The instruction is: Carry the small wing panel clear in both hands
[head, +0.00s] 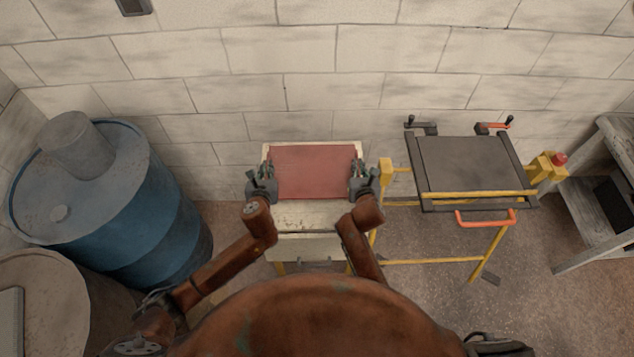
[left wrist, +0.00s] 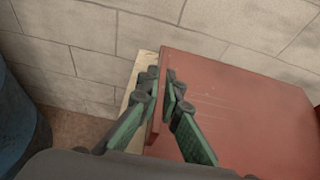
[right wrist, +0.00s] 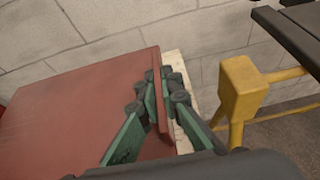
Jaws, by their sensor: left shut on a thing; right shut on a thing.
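The small wing panel (head: 312,172) is a flat red sheet over a pale stand (head: 305,216) against the wall. My left gripper (head: 266,172) is shut on the panel's left edge. The left wrist view shows its fingers (left wrist: 162,90) on both sides of the red panel (left wrist: 235,105). My right gripper (head: 359,170) is shut on the panel's right edge. The right wrist view shows its fingers (right wrist: 162,90) around the edge of the panel (right wrist: 85,105). Whether the panel touches the stand beneath is hidden.
A yellow frame bench (head: 465,196) with a dark top (head: 465,163), clamps and an orange handle (head: 485,217) stands close on the right. A blue barrel (head: 135,215) stands on the left. A pale table (head: 605,200) is at the far right. The block wall is close behind the panel.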

